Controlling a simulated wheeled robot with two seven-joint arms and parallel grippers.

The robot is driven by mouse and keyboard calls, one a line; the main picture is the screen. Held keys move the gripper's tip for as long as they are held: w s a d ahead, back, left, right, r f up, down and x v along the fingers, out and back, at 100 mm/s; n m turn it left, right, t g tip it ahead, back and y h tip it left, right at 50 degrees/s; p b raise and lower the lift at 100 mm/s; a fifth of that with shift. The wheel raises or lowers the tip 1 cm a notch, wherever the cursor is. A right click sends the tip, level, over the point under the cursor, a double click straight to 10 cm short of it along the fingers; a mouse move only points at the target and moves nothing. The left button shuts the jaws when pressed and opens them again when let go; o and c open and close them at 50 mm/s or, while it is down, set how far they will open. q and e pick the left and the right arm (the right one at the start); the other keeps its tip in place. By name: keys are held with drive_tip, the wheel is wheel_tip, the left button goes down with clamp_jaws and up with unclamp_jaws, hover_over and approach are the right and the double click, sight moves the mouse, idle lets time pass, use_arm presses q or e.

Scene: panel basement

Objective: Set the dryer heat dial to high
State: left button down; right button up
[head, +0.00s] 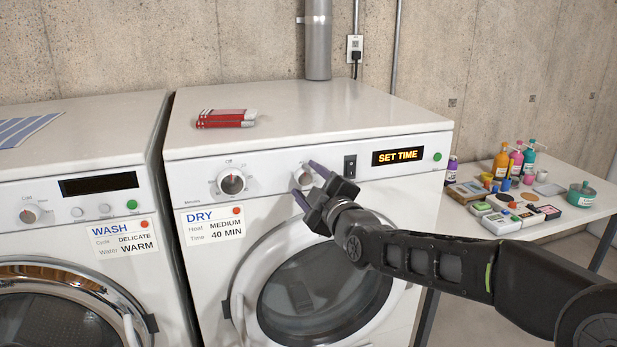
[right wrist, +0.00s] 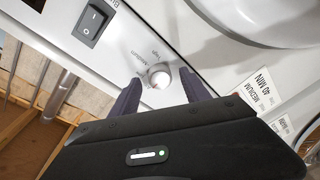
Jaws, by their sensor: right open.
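The dryer's heat dial (head: 301,177) is a small light round knob on the dryer's front panel, right of a larger dial. In the right wrist view the heat dial (right wrist: 158,76) has "High" and "Medium" printed beside it; its exact setting is hard to read. My right gripper (head: 305,178) is open at the panel, one finger above the dial and one below in the head view. In the right wrist view the right gripper (right wrist: 162,77) has its fingers on either side of the dial, with no clear contact. My left gripper is not in view.
The larger dial (head: 231,182) is to the left. A rocker switch (head: 350,167), a "SET TIME" display (head: 398,156) and a green button (head: 437,156) are to the right. A card (head: 211,223) reads Heat MEDIUM, Time 40 MIN. The round dryer door (head: 252,290) is below.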

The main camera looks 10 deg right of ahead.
drive_tip(key=shift+c, duration=0.5)
clamp_jaws()
